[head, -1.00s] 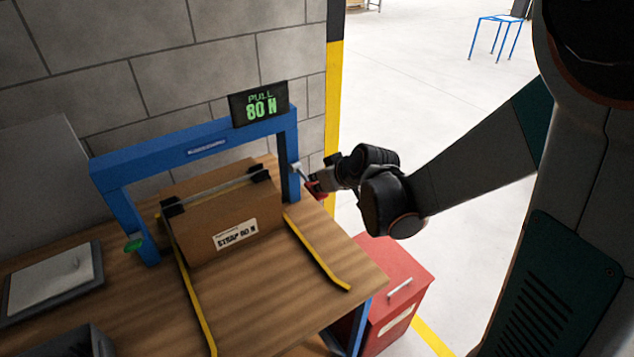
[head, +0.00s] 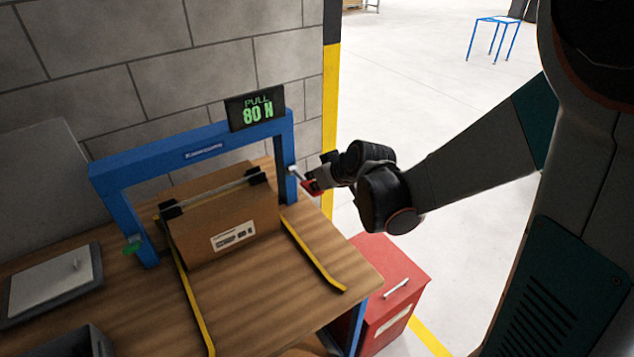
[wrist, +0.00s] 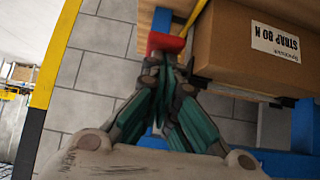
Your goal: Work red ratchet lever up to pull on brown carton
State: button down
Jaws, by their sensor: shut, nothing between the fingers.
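The brown carton (head: 227,222) sits on the wooden bench under a blue frame (head: 188,148). A strap with black corner pieces runs over its top. Its label reads "STRAP 80 N" in the wrist view (wrist: 275,43). The display (head: 256,107) on the frame reads "PULL 80 N" in green. The red ratchet lever (head: 311,187) is on the frame's right post, and its red end also shows in the wrist view (wrist: 165,43). My gripper (wrist: 169,66) is shut with nothing between its fingers. Its fingertips are at the red end; whether they touch it I cannot tell.
Yellow rails (head: 314,256) run along the bench (head: 270,290). A green knob (head: 132,246) is on the left post. A grey panel (head: 52,284) lies at left. A red cabinet (head: 392,285) stands at right, below the bench edge.

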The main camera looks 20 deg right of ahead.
notch_tip(320, 180, up, 2)
jog(key=shift+r+p, duration=0.2)
jog(key=shift+p, duration=0.35)
jog(key=s+f+p+v, duration=0.1)
jog(key=v, duration=0.8)
jog(key=shift+s+r+p, duration=0.2)
jog(key=shift+s+p, duration=0.1)
jog(key=shift+p, duration=0.1)
jog(key=shift+d, duration=0.15)
jog(key=shift+w+b, duration=0.15)
jog(key=shift+b, duration=0.2)
jog(key=s+f+m+g+h+b, duration=0.2)
jog(key=s+b, duration=0.6)
jog(key=s, duration=0.9)
notch_tip(320, 180, down, 2)
jog(key=shift+s+d+f+m+h, duration=0.2)
jog(key=shift+s+m+h, duration=0.25)
jog(key=shift+m, duration=0.35)
jog(key=shift+w, duration=0.15)
